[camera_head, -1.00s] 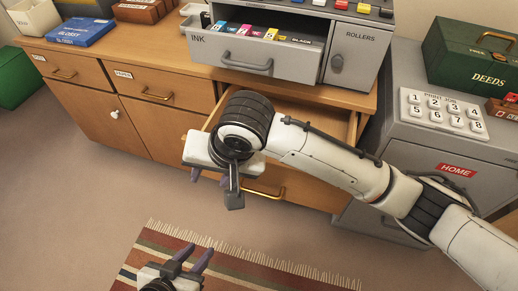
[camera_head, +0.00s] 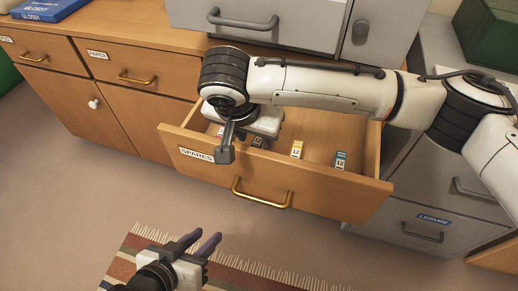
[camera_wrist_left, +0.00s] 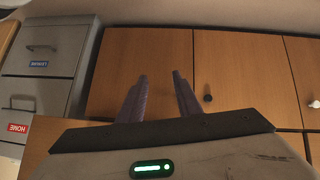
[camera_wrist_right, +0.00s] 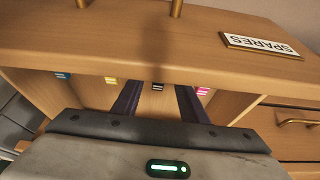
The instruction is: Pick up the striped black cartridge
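The black cartridge (camera_wrist_right: 157,86) stands in the open wooden drawer labelled SPARES (camera_head: 270,185). In the head view it is a small dark shape (camera_head: 257,142), partly hidden by my right gripper; stripes on it are too small to make out. My right gripper (camera_wrist_right: 157,103) is open and empty above the drawer, pointing down, with the black cartridge in the gap between its fingers as seen from the wrist. My left gripper (camera_head: 198,243) is open and empty in front of the drawer, over the rug.
Pink (camera_wrist_right: 202,91), yellow (camera_wrist_right: 110,80) and cyan (camera_wrist_right: 62,76) cartridges stand apart in a row with the black one. The drawer's front wall rises before them. A grey ink unit (camera_head: 285,28) stands above, and a grey cabinet (camera_head: 425,205) is at the right.

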